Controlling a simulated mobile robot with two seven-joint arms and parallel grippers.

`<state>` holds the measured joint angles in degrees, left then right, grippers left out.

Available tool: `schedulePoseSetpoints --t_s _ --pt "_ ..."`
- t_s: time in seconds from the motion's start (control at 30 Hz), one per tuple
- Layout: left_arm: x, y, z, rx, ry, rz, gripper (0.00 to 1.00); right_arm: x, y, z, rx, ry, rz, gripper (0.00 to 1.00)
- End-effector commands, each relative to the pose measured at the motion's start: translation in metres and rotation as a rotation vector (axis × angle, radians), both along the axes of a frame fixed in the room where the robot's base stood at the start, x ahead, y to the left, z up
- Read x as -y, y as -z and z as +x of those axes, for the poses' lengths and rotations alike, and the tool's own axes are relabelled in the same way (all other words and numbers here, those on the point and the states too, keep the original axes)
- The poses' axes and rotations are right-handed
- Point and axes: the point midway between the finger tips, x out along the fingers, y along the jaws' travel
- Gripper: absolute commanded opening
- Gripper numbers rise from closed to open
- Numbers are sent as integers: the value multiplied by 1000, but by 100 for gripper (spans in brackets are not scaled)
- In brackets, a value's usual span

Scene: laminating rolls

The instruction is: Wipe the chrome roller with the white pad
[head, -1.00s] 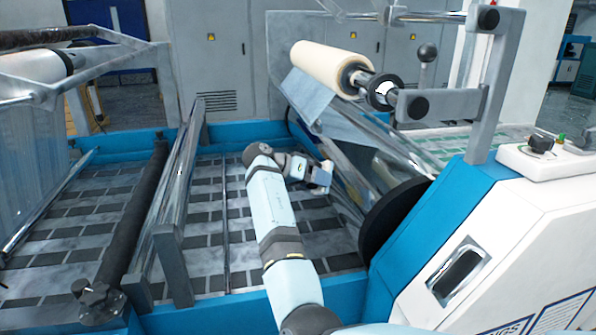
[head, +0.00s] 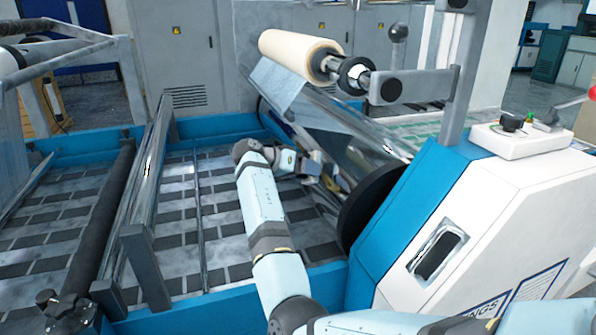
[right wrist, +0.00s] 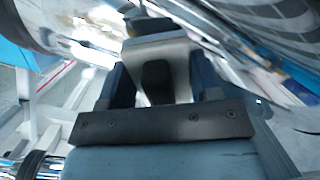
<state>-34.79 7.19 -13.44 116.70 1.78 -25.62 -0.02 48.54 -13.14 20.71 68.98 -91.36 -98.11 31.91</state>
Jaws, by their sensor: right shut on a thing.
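The chrome roller (head: 352,153) is the shiny cylinder slanting down to the right beneath the clear film, ending near a dark round disc. My right gripper (head: 326,176) is close beside its left side. I cannot tell whether they touch. In the right wrist view my right gripper (right wrist: 152,88) is shut on a grey metal-looking block (right wrist: 160,50) with a dark recess, seemingly the pad's holder. The white pad's face is not clearly visible in either view. Blurred, curved shiny surfaces lie beyond the fingers. My left gripper is out of view.
A cream film roll (head: 298,53) sits on a shaft above the roller. The dark disc (head: 372,208) and blue-white machine housing (head: 490,215) stand to the right. A black bar (head: 103,215) and metal rails are left. The patterned bed (head: 222,235) lies below my arm.

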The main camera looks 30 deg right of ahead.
Motion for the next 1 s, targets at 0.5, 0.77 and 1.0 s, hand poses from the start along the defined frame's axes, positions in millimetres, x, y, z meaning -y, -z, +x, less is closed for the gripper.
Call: schedulePoseSetpoints --t_s 0.5,0.77,1.0 --pt "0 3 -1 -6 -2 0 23 2 1 -1 1 0 0 39" --pt "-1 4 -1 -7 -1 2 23 4 2 -1 1 0 0 39" --pt "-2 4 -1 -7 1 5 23 8 4 -2 0 2 0 39"
